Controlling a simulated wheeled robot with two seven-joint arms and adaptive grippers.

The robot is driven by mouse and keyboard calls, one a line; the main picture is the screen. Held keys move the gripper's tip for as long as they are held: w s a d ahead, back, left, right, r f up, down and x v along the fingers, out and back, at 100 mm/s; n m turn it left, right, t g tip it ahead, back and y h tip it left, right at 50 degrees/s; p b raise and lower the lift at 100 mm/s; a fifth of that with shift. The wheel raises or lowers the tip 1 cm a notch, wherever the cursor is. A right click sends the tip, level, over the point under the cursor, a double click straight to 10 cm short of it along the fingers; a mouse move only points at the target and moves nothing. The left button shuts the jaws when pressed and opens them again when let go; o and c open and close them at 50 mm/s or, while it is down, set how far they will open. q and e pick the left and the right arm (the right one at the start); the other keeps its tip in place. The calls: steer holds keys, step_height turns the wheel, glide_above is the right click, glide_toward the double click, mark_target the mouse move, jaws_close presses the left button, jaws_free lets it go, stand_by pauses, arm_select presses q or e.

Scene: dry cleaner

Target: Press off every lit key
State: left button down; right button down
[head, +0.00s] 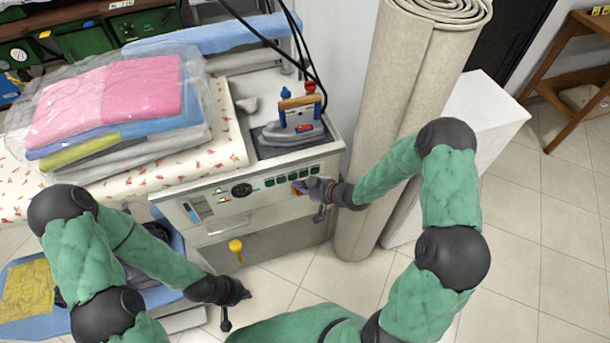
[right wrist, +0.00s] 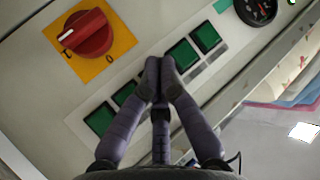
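A row of square green keys (head: 282,181) runs along the front control panel (head: 222,202) of the ironing unit. In the right wrist view two keys show beyond my fingertips, an outer one (right wrist: 208,37) and an inner one (right wrist: 183,55). Two more, one inner (right wrist: 125,93) and one outer (right wrist: 100,119), show on the other side. All look a similar dark green; I cannot tell which are lit. My right gripper (right wrist: 160,72) has its fingertips together over the middle of the row, hiding the panel there. Contact is unclear. My left gripper (head: 243,294) hangs low, away from the panel.
An iron (head: 292,130) stands above the panel. Bagged folded laundry (head: 115,105) lies left. A rolled carpet (head: 405,90) stands close to my right arm.

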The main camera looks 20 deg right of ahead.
steer(key=shift+s, duration=0.15)
steer(key=shift+s+d+p, duration=0.15)
steer(key=shift+s+p, duration=0.2)
steer(key=shift+s, duration=2.6)
